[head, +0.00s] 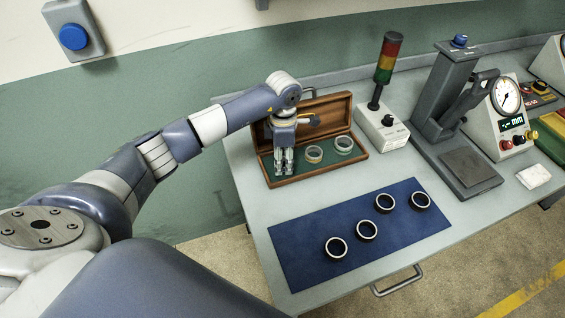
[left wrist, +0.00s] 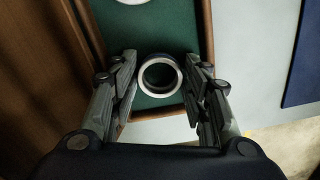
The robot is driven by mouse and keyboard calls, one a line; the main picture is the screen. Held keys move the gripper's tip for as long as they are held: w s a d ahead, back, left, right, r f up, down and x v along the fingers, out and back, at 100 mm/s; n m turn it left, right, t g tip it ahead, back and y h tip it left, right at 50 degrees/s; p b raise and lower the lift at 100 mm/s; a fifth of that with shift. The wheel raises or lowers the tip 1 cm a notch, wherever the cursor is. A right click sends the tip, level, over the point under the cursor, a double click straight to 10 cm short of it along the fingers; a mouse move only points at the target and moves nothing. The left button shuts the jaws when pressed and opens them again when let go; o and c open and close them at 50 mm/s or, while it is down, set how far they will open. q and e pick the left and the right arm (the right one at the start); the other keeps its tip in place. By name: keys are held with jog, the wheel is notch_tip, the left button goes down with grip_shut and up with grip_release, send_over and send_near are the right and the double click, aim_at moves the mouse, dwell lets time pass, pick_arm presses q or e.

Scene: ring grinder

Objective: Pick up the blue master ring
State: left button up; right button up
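The wooden box (head: 333,172), lined in green, stands open at the back left of the bench. My left gripper (head: 284,170) points down into its left part. In the left wrist view a ring with a pale rim and a dark bluish outer side (left wrist: 160,76) lies on the green lining. The two fingers of my left gripper (left wrist: 159,92) stand apart on either side of it, with narrow gaps seeming to show. In the head view this ring is hidden by the gripper. A yellowish ring (head: 314,154) and a pale ring (head: 344,144) lie to its right. My right gripper is out of view.
Several dark rings with pale rims, one of them here (head: 336,247), lie on a blue mat (head: 300,265) in front of the box. A signal tower (head: 382,125), a press stand (head: 452,125) and a dial gauge unit (head: 497,115) stand to the right.

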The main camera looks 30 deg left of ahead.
pick_arm(q)
jog(key=c, duration=0.4)
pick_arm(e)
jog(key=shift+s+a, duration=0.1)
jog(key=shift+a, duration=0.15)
pick_arm(q)
jog(key=shift+r, duration=0.1)
